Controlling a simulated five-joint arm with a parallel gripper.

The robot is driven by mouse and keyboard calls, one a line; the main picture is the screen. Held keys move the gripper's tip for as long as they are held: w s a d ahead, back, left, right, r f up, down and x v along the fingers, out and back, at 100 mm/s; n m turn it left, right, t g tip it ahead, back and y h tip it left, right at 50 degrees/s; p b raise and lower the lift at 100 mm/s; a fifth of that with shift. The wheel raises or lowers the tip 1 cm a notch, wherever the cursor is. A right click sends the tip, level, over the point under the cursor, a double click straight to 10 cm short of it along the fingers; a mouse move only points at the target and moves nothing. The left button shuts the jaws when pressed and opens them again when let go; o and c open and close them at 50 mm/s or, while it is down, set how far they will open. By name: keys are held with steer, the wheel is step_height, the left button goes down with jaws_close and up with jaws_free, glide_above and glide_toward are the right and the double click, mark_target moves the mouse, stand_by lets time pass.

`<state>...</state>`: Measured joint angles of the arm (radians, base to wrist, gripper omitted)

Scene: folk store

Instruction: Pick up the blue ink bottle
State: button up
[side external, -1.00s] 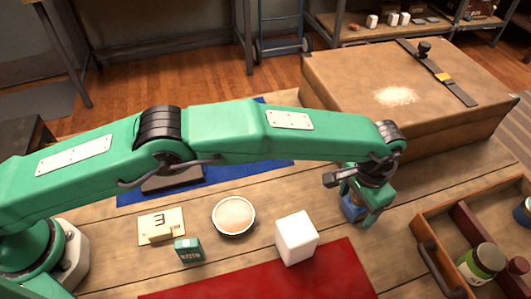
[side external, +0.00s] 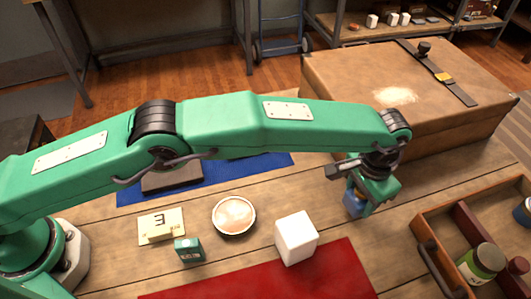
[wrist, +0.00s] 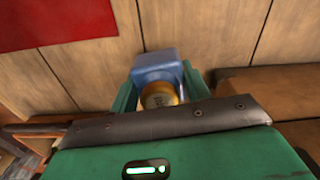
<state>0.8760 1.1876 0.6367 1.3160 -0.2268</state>
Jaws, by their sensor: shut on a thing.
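The blue ink bottle (side external: 353,205) is at the end of my arm, in front of the large brown box. My gripper (side external: 362,209) is shut on it, pointing down. In the wrist view the blue bottle (wrist: 156,62) with its yellow-brown cap (wrist: 158,95) sits between the two green fingers of the gripper (wrist: 158,88). The bottle is upright, close above the wooden table; the gap under it is hard to tell. Part of the bottle is hidden by a finger in the side view.
A large brown box (side external: 450,120) stands behind. A wooden crate (side external: 430,225) with a green jar (side external: 480,262) is at right. A white cube (side external: 296,238), a bowl (side external: 234,216), a small green box (side external: 188,250) and a card (side external: 161,226) stand left. A red mat (side external: 335,275) lies in front.

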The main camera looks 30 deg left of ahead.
steer(key=shift+s+r, duration=0.1)
steer(key=shift+r, duration=0.85)
steer(key=s+d+r, duration=0.1)
steer(key=s+r, duration=0.5)
steer(key=s, duration=0.5)
steer(key=shift+s+d+r, duration=0.15)
steer(key=shift+d+r, duration=0.2)
steer(key=shift+d, duration=0.05)
